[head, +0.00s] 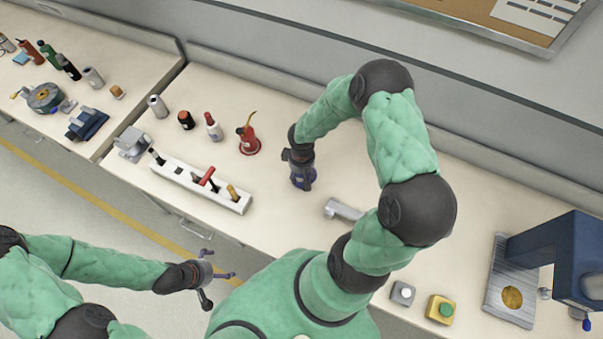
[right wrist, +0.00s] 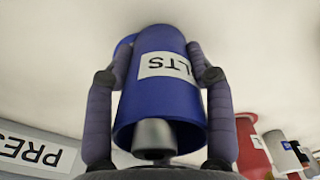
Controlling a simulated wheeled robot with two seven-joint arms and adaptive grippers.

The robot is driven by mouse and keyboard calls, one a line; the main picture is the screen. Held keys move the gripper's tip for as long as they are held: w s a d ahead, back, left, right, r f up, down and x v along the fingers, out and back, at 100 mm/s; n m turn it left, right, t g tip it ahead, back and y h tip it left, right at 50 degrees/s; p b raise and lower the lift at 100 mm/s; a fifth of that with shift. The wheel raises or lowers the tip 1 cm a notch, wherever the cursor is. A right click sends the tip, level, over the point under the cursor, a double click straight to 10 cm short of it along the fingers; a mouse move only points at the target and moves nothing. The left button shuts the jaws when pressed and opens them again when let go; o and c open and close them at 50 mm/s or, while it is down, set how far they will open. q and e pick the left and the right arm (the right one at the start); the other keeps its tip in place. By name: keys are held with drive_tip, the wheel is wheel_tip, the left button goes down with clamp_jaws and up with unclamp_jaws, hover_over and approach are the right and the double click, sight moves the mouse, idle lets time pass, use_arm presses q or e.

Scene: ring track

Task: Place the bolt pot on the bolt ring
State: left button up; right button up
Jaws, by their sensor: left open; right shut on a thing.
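The blue bolt pot (right wrist: 160,98) sits between the two fingers of my right gripper (head: 302,182) in the right wrist view. Its white label shows the letters LTS upside down. My right gripper is shut on it, over the bench's middle. In the head view the fingers mostly hide the pot, and I cannot tell whether it touches the bench. I cannot make out the bolt ring in either view; the gripper and arm cover part of the bench. My left gripper (head: 221,265) is open and empty, in front of the bench over the floor.
A red oil can (head: 249,139) stands left of my right gripper, with several bottles farther left. A white tool rack (head: 196,184) lies in front of them. A grey metal part (head: 342,210) lies to the right. A blue press (head: 563,255) stands at the far right.

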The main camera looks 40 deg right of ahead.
drive_tip(key=shift+f, duration=0.15)
drive_tip(key=o, duration=1.2)
drive_tip(key=shift+c, duration=0.2)
drive_tip(key=shift+r, duration=0.25)
wheel_tip(320, 180, up, 12)
drive_tip(key=p, duration=0.2)
drive_tip(key=shift+f, duration=0.1)
